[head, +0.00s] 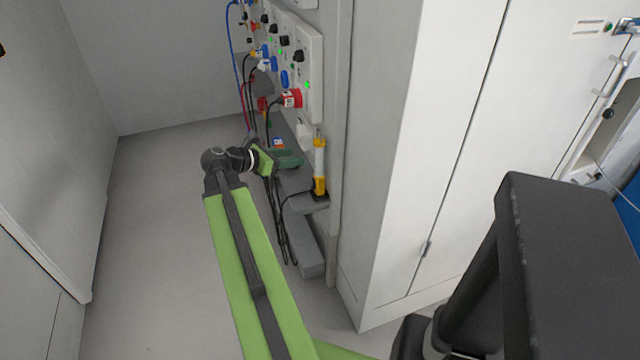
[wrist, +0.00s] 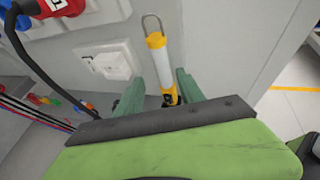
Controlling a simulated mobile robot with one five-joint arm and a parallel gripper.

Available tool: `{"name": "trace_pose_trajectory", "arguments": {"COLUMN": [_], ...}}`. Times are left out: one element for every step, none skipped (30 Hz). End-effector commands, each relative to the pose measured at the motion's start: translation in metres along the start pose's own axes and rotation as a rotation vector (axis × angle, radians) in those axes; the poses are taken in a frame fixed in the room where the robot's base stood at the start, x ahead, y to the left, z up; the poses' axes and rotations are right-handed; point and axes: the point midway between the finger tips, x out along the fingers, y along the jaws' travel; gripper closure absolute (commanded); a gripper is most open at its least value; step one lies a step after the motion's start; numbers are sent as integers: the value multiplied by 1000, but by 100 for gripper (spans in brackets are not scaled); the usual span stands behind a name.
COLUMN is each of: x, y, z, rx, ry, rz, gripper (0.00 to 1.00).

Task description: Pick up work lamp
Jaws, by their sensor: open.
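The work lamp (head: 319,165) is a slim upright lamp with a white tube and a yellow lower body, standing on a small grey ledge against the wall in the head view. In the wrist view the work lamp (wrist: 158,58) shows a wire hook on its yellow top, and its black base is partly hidden behind my gripper. My gripper (wrist: 157,90) is open, its two green fingers apart, with the lamp in line with the gap between them. I cannot tell how deep the lamp is between them. In the head view my gripper (head: 284,158) is left of the lamp.
A panel of sockets (head: 304,62) with red and blue plugs and hanging cables is on the wall above. A white wall socket (wrist: 112,62) is left of the lamp. A tall white cabinet (head: 430,150) stands to the right. The floor at left is clear.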

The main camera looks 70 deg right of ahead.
Motion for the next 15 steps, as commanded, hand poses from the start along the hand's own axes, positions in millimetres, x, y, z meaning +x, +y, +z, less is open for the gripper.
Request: {"name": "trace_pose_trajectory", "arguments": {"x": [16, 23, 31, 36, 40, 45, 48, 50, 51, 52, 52, 52, 52, 54, 57], "y": [0, 0, 0, 0, 0, 0, 0, 0, 0, 0, 0, 0, 0, 0, -1], "z": [-5, -4, -4, -4, -3, -3, -2, -2, -1, -1, 0, 0, 0, -1, -1], "rx": [1, 1, 2, 2, 2, 2, 2, 1, 1, 1, 1, 1, 1, 1, 1], "ry": [0, 0, 0, 0, 1, 1, 1, 1, 1, 1, 1, 1, 1, 1, 1], "rz": [-3, -3, -3, -2, -2, -2, -1, -1, 0, 0, 0, 0, 0, 0, -1], "gripper": [55, 55, 55, 55, 55, 55, 55, 55, 55, 55, 55, 55, 55, 55, 55]}}
